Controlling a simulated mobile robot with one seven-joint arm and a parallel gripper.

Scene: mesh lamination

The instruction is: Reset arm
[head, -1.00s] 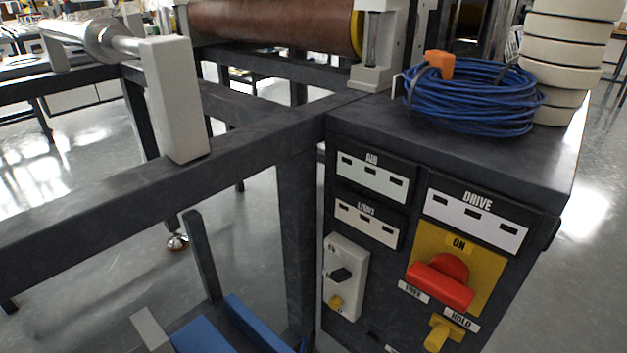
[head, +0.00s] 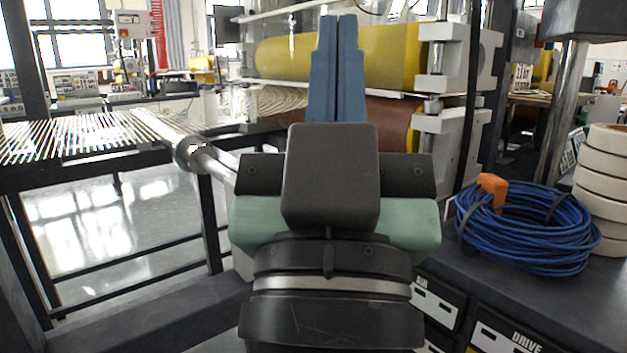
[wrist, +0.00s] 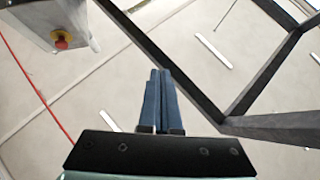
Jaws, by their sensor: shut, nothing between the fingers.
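My gripper (head: 339,25) is raised in the middle of the head view, with its blue fingers pointing up and away. The fingers are pressed together and hold nothing. In the wrist view my gripper (wrist: 157,75) shows the same two blue fingers side by side and shut, with pale ceiling and light strips behind them. My gripper and its dark wrist hide part of the machine's rollers and frame in the head view.
A yellow roller (head: 300,58) and a brown roller (head: 392,118) stand behind my gripper. A blue cable coil (head: 525,235) with an orange plug lies on the cabinet at right, beside stacked cream rolls (head: 603,185). A metal roller (head: 165,130) is at left. A red-buttoned box (wrist: 62,40) shows in the wrist view.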

